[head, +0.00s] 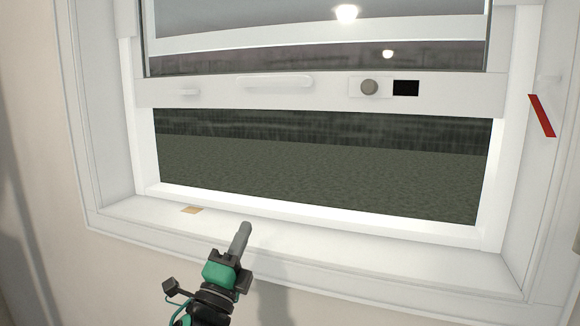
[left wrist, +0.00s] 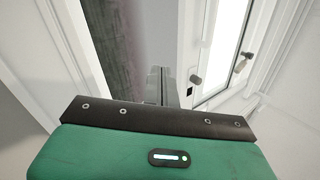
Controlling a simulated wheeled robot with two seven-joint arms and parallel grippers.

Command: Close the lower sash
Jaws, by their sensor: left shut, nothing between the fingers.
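The lower sash (head: 222,98) is a white-framed pane held up in the window frame. Its bottom rail carries a long white handle (head: 275,81) and a round grey knob (head: 369,87). Below the rail is an open gap, with dark ground showing outside down to the sill (head: 350,232). My left gripper (head: 241,236) is shut and empty, in front of the sill and well below the rail, touching neither sash nor handle. In the left wrist view its narrow fingers (left wrist: 166,85) are together. My right gripper is out of view.
A small tan piece (head: 191,210) lies on the sill at the left. A red strip (head: 541,115) is on the right side of the frame. A black rectangle (head: 405,88) sits beside the knob. The space in front of the opening is clear.

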